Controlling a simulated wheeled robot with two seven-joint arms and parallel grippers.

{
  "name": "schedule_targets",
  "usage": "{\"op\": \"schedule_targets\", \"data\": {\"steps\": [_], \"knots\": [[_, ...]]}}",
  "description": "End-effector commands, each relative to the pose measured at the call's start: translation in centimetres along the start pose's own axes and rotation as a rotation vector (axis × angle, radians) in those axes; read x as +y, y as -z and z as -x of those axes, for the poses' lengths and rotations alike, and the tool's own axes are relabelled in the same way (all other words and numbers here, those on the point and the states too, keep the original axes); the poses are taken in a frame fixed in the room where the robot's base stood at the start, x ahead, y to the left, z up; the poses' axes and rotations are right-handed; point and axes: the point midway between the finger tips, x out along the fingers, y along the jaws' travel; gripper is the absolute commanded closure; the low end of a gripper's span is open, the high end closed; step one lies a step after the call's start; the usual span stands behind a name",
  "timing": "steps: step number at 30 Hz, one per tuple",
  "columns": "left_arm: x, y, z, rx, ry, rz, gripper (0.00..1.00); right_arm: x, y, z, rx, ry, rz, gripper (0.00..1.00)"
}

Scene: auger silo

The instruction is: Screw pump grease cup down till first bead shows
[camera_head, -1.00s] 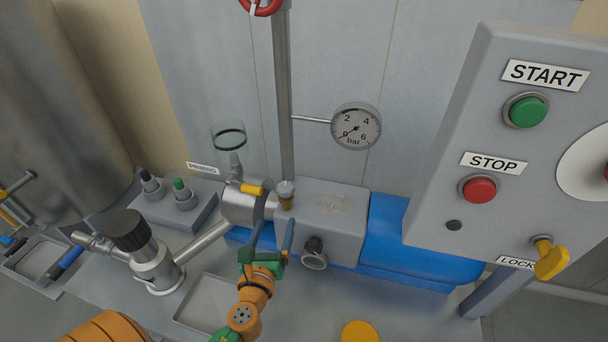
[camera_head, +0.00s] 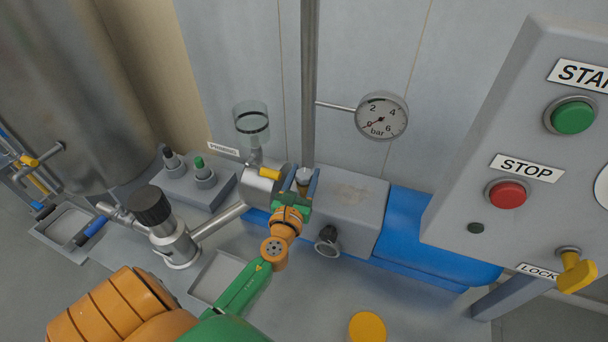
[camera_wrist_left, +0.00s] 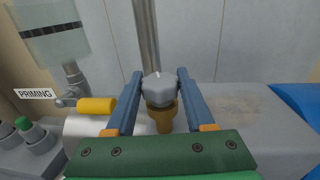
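The grease cup (camera_head: 304,176) has a grey faceted cap on a brass stem and stands upright on the pump, beside the grey pump housing (camera_head: 345,210). In the left wrist view the cup (camera_wrist_left: 159,90) sits between the two blue fingers of my left gripper (camera_wrist_left: 160,95). A small gap seems to show on the left side of the cap; the right finger is very close to it. In the head view my left gripper (camera_head: 305,183) reaches the cup from the front. No grease bead is visible. My right gripper is not in view.
A yellow-handled priming valve (camera_head: 270,173) with a clear cup (camera_head: 251,124) stands just left of the grease cup. A vertical pipe (camera_head: 309,80) rises behind it. A pressure gauge (camera_head: 381,116) and the control panel (camera_head: 520,140) are to the right.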

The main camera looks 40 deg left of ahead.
Motion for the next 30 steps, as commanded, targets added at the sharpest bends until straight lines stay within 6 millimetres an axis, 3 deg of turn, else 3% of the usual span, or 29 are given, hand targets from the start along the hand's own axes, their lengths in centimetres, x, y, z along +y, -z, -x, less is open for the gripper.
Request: {"op": "schedule_targets", "data": {"steps": [1,3,4,13,20,30], "knots": [[0.0,0.0,0.0,0.0,0.0,0.0,0.78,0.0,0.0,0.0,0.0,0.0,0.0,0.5],[0.0,0.0,0.0,0.0,0.0,0.0,0.97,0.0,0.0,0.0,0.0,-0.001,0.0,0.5],[0.0,0.0,0.0,0.0,0.0,0.0,1.0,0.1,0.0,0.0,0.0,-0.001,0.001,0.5],[0.1,0.2,0.0,0.0,0.051,-0.001,1.0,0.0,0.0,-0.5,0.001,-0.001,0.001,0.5],[0.1,0.4,0.0,-0.001,0.208,-0.011,1.0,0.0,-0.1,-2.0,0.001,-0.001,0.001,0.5],[0.1,1.2,0.0,-0.002,0.524,-0.004,1.0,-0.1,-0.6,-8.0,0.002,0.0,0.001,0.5]]}}
